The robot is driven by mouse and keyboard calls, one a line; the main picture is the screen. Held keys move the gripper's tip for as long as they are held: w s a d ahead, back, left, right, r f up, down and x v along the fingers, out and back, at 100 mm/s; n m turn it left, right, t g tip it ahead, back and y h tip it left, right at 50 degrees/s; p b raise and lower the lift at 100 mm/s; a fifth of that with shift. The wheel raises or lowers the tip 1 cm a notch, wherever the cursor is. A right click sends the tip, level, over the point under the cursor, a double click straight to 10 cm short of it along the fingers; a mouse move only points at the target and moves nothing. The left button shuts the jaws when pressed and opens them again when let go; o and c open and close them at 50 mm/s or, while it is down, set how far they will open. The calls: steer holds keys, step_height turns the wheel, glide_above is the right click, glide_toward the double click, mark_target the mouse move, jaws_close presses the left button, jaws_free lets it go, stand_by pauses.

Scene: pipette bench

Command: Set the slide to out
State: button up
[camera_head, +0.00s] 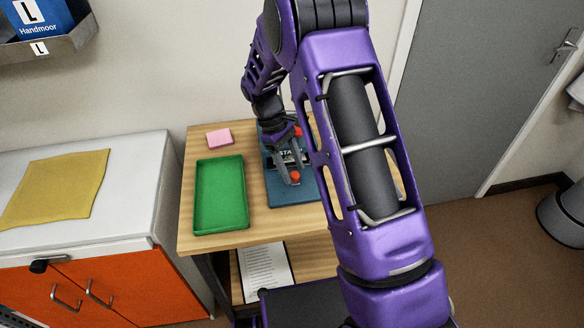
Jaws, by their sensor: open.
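A blue device (302,192) stands on the wooden bench, right of the green tray. It carries a dark plate with white letters, partly readable as "STA", and two small orange-red parts, one near the front (295,176) and one further back (298,131). Which part is the slide, and its setting, I cannot tell. My gripper (288,165) is open, low over the device and close to the front orange-red part; I cannot tell whether they touch. My purple arm hides the right side of the device.
The green tray (204,231) and a pink block (219,138) are on the wooden bench (215,244). A white cabinet (140,165) with a yellow cloth (58,187) stands left. A sheet of paper (264,274) lies on the lower shelf. A bin (565,215) is far right.

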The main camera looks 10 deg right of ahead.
steer(key=shift+f, duration=0.1)
jaws_close()
stand_by(0.3)
stand_by(1.1)
